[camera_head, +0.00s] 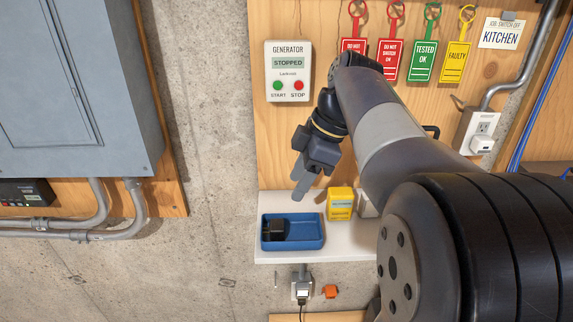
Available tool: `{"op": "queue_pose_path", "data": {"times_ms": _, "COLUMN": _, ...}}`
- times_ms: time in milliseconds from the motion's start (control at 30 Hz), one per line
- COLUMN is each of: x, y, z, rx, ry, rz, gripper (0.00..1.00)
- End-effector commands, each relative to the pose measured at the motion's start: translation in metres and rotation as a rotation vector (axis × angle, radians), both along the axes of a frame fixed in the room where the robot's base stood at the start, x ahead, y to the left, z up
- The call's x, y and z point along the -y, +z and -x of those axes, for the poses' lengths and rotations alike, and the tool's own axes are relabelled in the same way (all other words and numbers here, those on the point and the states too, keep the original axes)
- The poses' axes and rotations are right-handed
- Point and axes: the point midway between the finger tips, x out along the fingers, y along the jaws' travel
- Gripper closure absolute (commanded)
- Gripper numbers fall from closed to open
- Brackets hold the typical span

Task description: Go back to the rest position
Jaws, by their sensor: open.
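My gripper (299,184) hangs at the end of my bent arm, in front of the plywood board and above the small white shelf. Its fingers point down and slightly left, they are open, and nothing shows between them. Below it, a blue tray (305,243) sits on the shelf with a black object (274,230) in its left part. The gripper looks apart from the tray and from the generator panel (289,94), which reads STOPPED and has a green and a red button.
A yellow box (340,203) stands on the white shelf (345,252), beside a partly hidden pale object. Red, green and yellow tags (424,60) hang above my arm. An outlet (484,127) is at right. A grey electrical cabinet (75,85) fills the left; bare concrete lies between.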

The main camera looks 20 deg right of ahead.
Motion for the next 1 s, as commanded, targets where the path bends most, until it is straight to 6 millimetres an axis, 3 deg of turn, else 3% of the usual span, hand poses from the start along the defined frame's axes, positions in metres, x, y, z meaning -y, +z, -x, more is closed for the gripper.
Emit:
{"op": "queue_pose_path", "data": {"times_ms": 167, "x": -0.001, "y": -0.002, "z": 0.000, "rx": -0.001, "ry": 0.000, "rz": 0.000, "gripper": 0.55}}
{"op": "queue_pose_path", "data": {"times_ms": 333, "x": -0.006, "y": -0.015, "z": -0.002, "rx": -0.003, "ry": 0.002, "rz": -0.001, "gripper": 0.55}}
{"op": "queue_pose_path", "data": {"times_ms": 900, "x": -0.044, "y": -0.117, "z": -0.014, "rx": -0.003, "ry": 0.001, "rz": 0.000, "gripper": 0.55}}
{"op": "queue_pose_path", "data": {"times_ms": 1000, "x": -0.044, "y": -0.126, "z": -0.014, "rx": 0.001, "ry": 0.000, "rz": 0.000, "gripper": 0.55}}
